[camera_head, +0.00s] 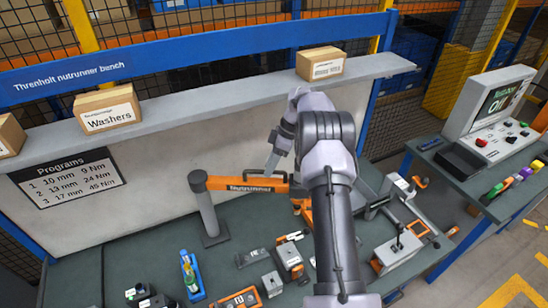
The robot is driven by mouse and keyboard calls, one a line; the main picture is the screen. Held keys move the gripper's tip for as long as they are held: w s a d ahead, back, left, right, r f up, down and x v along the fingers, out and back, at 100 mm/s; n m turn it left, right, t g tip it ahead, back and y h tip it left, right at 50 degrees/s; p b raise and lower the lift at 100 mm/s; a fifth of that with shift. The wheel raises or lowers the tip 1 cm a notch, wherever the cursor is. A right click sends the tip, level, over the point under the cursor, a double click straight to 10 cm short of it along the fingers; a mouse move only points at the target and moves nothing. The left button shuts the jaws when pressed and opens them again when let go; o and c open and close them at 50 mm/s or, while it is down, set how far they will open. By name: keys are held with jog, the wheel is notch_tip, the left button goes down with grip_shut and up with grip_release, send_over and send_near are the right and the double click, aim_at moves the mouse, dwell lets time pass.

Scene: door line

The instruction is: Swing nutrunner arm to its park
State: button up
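The nutrunner arm (235,184) is an orange beam with dark lettering. It reaches right from the top of a grey post (207,208) on the bench and passes behind my own arm. A dark handle bar runs along the top of its right part. My gripper (270,168) points down at this right part, close to the handle. It is small and seen from the side, so I cannot tell whether its fingers are open, shut or touching the handle. The beam's far end is mostly hidden by my arm. I cannot pick out a marked park.
Fixtures and small parts stand on the bench front, including a blue-and-yellow bottle (191,275) and an orange block (242,302). A grey clamp fixture (398,250) stands at right. Boxes such as Washers (107,109) sit on the shelf. A control console (490,118) is far right.

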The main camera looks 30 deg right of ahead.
jog(key=p+v, duration=0.7)
jog(key=v, duration=1)
